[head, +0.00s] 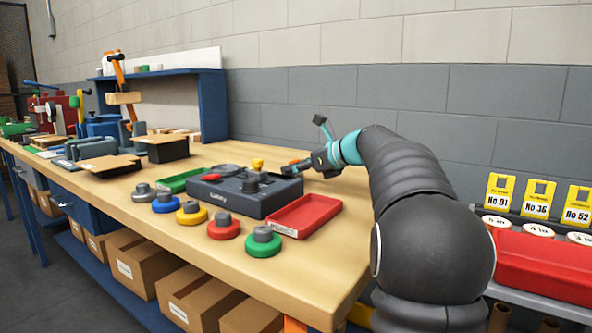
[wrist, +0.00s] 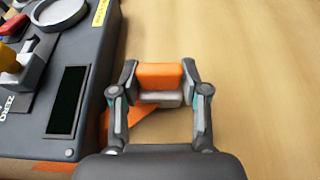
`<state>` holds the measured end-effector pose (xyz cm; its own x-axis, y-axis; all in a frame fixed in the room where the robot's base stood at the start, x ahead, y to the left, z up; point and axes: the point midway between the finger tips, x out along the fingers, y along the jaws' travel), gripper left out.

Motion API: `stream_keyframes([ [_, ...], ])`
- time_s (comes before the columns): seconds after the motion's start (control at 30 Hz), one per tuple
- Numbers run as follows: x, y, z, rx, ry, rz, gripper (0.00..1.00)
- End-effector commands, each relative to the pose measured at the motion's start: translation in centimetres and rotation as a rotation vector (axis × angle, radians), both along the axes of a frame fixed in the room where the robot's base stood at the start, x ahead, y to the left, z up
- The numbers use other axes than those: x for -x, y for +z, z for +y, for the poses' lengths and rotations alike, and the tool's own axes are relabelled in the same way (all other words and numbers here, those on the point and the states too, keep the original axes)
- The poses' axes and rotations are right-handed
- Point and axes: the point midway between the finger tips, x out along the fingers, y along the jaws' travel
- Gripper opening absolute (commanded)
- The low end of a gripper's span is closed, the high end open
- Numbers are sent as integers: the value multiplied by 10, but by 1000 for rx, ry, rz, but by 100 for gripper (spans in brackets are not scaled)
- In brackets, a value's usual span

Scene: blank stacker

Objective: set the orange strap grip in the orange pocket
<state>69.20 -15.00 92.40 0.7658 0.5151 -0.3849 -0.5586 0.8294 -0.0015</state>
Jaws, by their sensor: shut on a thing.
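My gripper (wrist: 160,84) is shut on the orange strap grip (wrist: 160,75), an orange block with a grey lower part, held between the two fingertips. It is over the bench, just right of a dark grey device in the wrist view. In the head view my gripper (head: 299,167) is at the device's far right end, and the grip is too small there to make out clearly. An orange patch (wrist: 117,118) shows below and left of the grip, partly behind the left finger. I cannot tell whether it is the orange pocket.
The dark device (head: 240,196) has a black slot (wrist: 67,100) on top. A red tray (head: 325,216) lies in front of it and a green tray (head: 172,186) at its left. Several coloured knobs, including a green one (head: 262,249), line the front. The bench right of the gripper is clear.

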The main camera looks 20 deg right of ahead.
Motion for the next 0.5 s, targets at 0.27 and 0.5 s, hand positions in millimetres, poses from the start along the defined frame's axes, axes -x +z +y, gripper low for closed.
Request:
stream_keyframes([
  [0.27, 0, -2, 0, 0, 0, 0, 5],
  [0.5, 0, -2, 0, 0, 0, 0, 70],
])
